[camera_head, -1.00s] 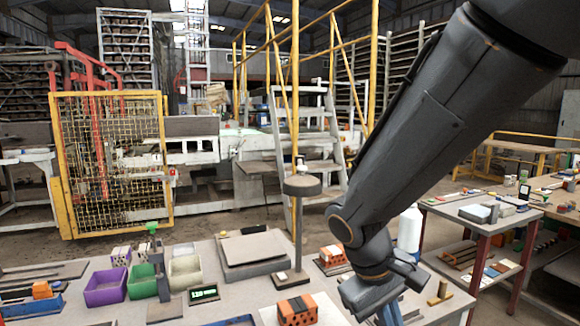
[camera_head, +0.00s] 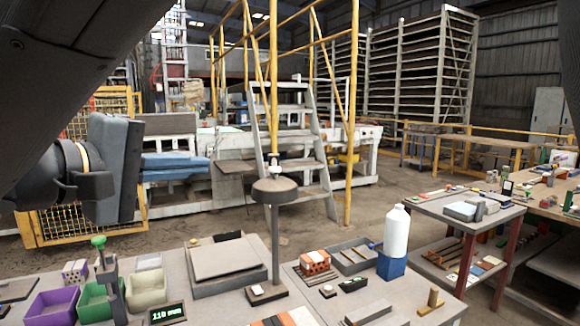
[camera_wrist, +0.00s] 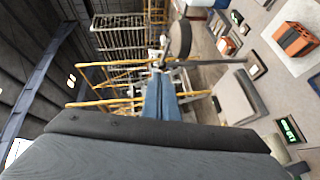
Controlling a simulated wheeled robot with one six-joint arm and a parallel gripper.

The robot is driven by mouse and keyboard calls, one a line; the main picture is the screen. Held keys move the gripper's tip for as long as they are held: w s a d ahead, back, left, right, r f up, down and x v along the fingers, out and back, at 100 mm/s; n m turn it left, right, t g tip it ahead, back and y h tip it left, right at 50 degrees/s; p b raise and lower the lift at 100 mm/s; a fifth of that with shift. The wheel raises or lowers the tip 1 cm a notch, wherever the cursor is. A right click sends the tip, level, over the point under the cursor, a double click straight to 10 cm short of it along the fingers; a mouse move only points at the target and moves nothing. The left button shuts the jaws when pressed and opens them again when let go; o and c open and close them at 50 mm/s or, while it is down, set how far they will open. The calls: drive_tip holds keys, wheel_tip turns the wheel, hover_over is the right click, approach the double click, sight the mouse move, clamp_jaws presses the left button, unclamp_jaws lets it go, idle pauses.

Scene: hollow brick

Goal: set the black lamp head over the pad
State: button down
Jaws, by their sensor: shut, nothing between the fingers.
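The black lamp head (camera_head: 275,191) is a dark round disc on top of an upright post, which rises from a small base (camera_head: 267,292) on the bench. It also shows in the wrist view (camera_wrist: 180,38), at upper middle. A white sheet with an orange brick on it (camera_wrist: 287,30) lies on the bench in the wrist view. A grey slab (camera_head: 225,257) sits on a dark box beside the post. I cannot tell which of these is the pad. My gripper (camera_head: 207,163) is at left, its blue fingers shut and empty, level, apart from the lamp head and to its left.
Purple (camera_head: 52,305), green and pale bins stand at the bench's left front. A green-topped stand (camera_head: 110,275) and a lit display (camera_head: 168,314) are near them. Right of the post are a brick (camera_head: 315,262) and a white bottle (camera_head: 397,230). A side table (camera_head: 450,208) stands at right.

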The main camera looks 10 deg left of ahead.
drive_tip(key=p, duration=0.3)
hover_over(255, 198)
drive_tip(key=s+a, duration=0.1)
drive_tip(key=a, duration=0.3)
drive_tip(key=f, duration=0.1)
drive_tip(key=shift+w+d+f+p, duration=0.15)
drive_tip(key=shift+d+f+p, duration=0.15)
drive_tip(key=shift+d, duration=0.35)
drive_tip(key=shift+w+d+f+p, duration=0.25)
drive_tip(key=shift+d+p, duration=0.15)
drive_tip(key=shift+d, duration=0.3)
drive_tip(key=shift+w+d+f+p, duration=0.1)
drive_tip(key=shift+d+f+p, duration=0.2)
drive_tip(key=shift+d, duration=0.35)
